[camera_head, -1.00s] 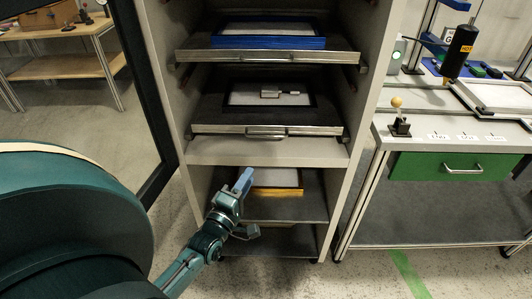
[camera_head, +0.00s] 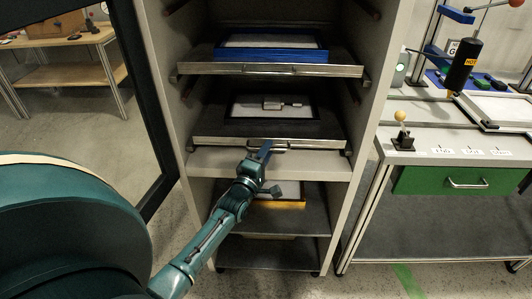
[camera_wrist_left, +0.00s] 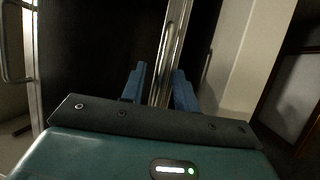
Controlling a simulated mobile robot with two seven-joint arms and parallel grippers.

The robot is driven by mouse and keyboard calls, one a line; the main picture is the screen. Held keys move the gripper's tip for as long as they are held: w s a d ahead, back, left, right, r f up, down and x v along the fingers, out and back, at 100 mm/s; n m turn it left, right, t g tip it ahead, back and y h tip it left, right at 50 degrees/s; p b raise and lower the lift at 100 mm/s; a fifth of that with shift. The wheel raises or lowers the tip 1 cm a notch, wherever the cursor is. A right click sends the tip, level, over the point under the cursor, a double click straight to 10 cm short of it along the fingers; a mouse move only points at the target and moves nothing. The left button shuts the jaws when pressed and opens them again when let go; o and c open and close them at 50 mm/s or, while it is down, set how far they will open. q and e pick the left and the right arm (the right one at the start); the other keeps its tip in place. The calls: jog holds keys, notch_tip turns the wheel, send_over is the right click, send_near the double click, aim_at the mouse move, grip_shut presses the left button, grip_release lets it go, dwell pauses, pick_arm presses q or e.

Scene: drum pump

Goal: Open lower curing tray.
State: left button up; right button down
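The lower curing tray (camera_head: 220,143) is a dark shelf with a metal front rail in the cabinet. It holds a black frame with a small grey part (camera_head: 283,105). Its handle is at the middle of the rail, partly hidden by my left gripper (camera_head: 264,158). The gripper is at the rail from below and in front. In the left wrist view my fingers (camera_wrist_left: 160,92) stand apart, with a shiny metal bar (camera_wrist_left: 172,45) running between them. I cannot tell whether they touch it. My right gripper is not in view.
The upper tray (camera_head: 200,69) with a blue frame is above. Below is a shelf (camera_head: 305,222) with a yellow-edged item. The cabinet's open door frame (camera_head: 150,120) stands left. A bench with a green drawer (camera_head: 425,180) stands right.

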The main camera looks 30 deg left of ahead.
pick_arm(q)
jog(key=shift+c, duration=0.5)
grip_shut()
